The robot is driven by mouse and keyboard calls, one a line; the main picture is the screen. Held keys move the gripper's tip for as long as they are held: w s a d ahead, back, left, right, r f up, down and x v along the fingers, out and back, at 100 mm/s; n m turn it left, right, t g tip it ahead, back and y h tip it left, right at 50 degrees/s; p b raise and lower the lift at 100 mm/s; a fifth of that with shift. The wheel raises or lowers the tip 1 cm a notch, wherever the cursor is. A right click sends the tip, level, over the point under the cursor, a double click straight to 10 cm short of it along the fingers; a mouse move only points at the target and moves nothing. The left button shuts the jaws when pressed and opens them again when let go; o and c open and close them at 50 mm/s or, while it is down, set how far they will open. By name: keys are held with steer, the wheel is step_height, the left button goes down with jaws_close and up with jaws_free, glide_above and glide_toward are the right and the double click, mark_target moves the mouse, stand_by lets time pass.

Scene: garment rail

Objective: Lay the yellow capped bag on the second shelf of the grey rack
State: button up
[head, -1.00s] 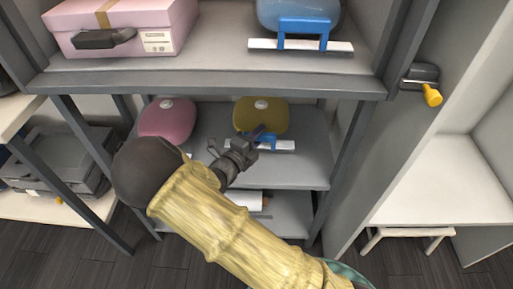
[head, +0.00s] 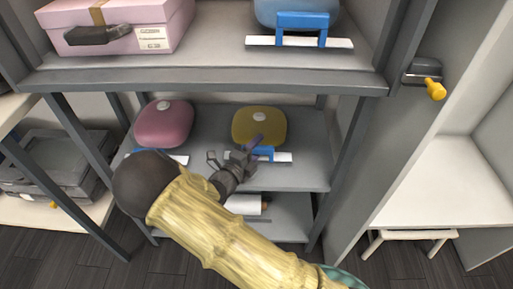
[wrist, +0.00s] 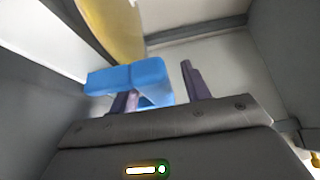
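The yellow capped bag (head: 258,127), rounded with a pale cap, lies on the middle shelf (head: 210,121) of the grey rack in the head view. A blue handle (head: 264,153) on a white strip is at its front. My gripper (head: 253,147) is in front of the bag, close to the handle. In the wrist view the fingers (wrist: 158,90) stand apart. The blue handle (wrist: 130,76) overlaps the left finger, and the right finger shows clear beside it. The yellow bag (wrist: 115,25) is beyond the handle. I cannot tell whether a finger touches the handle.
A pink capped bag (head: 165,124) lies left on the same shelf. A pink case (head: 115,25) and a blue bag (head: 297,12) are on the shelf above. A white item (head: 245,204) lies below. A rack post stands close on the right.

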steer(key=p+v, duration=0.3)
steer(key=v, duration=0.9)
stand_by(0.6)
steer(key=s+d+m+g+y, duration=0.1)
steer(key=s+d+m+g, duration=0.2)
steer(key=d+m+g, duration=0.55)
steer(key=s+d+m+g, duration=0.5)
steer(key=d+m, duration=0.4)
steer(key=m, duration=0.5)
steer(key=d+r+m+y, duration=0.2)
steer(key=r+m+y, duration=0.2)
steer(key=m, duration=0.8)
steer(key=s+d+r+m+t+y, duration=0.1)
steer(key=d+r+m+y, duration=0.2)
steer(key=m, duration=0.9)
step_height(320, 180, up, 2)
steer(key=shift+s+r+y, duration=0.1)
steer(key=shift+s+y, duration=0.25)
steer(key=shift+y, duration=0.85)
